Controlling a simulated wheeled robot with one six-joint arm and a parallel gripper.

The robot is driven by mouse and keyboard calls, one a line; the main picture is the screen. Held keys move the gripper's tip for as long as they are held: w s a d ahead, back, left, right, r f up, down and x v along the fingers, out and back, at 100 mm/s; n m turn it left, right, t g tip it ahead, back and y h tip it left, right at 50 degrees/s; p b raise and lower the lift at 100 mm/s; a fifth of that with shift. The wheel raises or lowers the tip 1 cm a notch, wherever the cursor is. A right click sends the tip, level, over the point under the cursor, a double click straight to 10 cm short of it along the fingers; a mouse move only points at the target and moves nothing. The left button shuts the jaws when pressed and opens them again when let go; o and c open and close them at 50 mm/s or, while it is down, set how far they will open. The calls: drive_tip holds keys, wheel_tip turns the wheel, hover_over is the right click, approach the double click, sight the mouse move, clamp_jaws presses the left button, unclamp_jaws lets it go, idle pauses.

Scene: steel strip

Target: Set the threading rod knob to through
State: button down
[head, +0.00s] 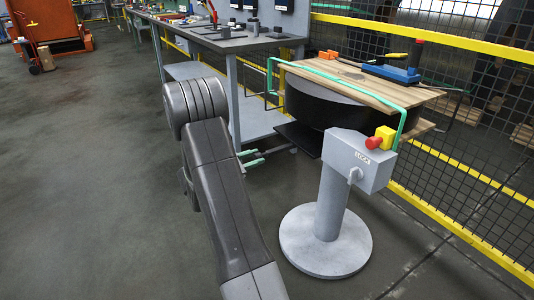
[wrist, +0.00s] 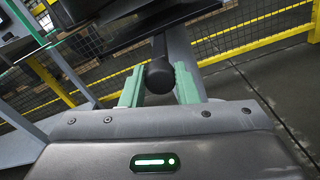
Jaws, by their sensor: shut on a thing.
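The dark round-ended knob (wrist: 160,76) sits on a dark stem below a black plate in the wrist view. The green fingers of my gripper (wrist: 160,88) stand on either side of it, shut on it. In the head view my gripper (head: 252,159) is beyond my arm, left of the black plate (head: 300,138); the knob is too small to make out there. No marking of the knob's setting can be read in either view.
A grey pedestal (head: 327,240) right of my arm carries a box with a LOCK label, a grey selector (head: 354,175) and a red button (head: 374,142). Behind it is a wood-topped black coil (head: 330,108). A workbench (head: 235,45) stands at the back; yellow-railed mesh fence runs right.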

drive_tip(key=shift+s+a, duration=0.15)
drive_tip(key=shift+a, duration=0.05)
drive_tip(key=c, duration=1.5)
unclamp_jaws()
drive_tip(key=o, duration=0.4)
drive_tip(key=shift+s+a, duration=0.1)
drive_tip(key=shift+a, duration=0.1)
drive_tip(key=p+v, duration=0.2)
drive_tip(key=v, duration=1.1)
drive_tip(key=shift+s+a+p, duration=0.3)
drive_tip(key=shift+p, duration=0.05)
drive_tip(key=shift+w+d, duration=0.1)
